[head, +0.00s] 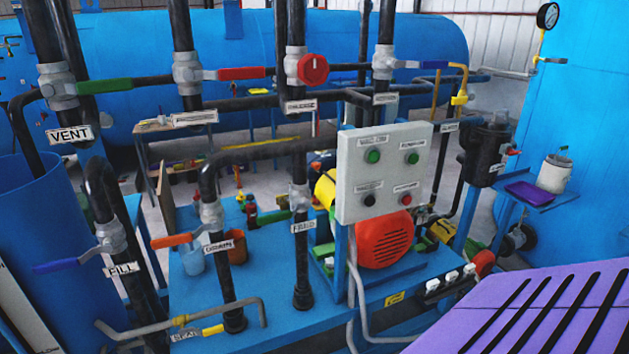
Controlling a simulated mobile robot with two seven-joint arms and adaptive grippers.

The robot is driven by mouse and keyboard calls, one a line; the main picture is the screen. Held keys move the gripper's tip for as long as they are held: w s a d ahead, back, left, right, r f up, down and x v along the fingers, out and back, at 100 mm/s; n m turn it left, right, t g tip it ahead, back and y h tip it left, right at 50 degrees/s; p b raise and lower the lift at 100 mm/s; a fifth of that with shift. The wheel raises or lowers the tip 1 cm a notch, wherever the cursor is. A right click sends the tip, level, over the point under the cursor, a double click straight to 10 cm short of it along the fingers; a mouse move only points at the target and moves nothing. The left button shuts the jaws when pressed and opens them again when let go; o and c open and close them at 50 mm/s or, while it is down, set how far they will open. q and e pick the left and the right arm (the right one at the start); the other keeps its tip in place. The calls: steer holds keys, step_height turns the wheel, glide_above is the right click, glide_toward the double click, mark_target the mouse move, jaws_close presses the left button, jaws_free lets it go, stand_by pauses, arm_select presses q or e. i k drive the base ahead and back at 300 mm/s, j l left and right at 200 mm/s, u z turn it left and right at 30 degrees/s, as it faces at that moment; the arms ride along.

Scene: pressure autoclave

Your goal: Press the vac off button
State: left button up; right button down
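A light grey control box (384,172) stands upright in the middle of the head view, on a blue post. Its front has several round buttons, each with a small white label above. The upper row has a left green button (373,156) and a right green button (413,158). The lower row has a dark button (369,200) on the left and a red button (405,198) on the right. The labels are too small to read, so I cannot tell which is vac off. Neither gripper is in view. Nothing covers the buttons.
Black pipes with coloured valve handles stand left of the box, including a red valve knob (313,69). A red vented motor cover (384,239) sits below the box on a blue skid (270,325). A black canister (488,150) is to the right. The space before the box's face looks clear.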

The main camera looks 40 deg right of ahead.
mark_target(370, 202)
steer(key=z, duration=1.75)
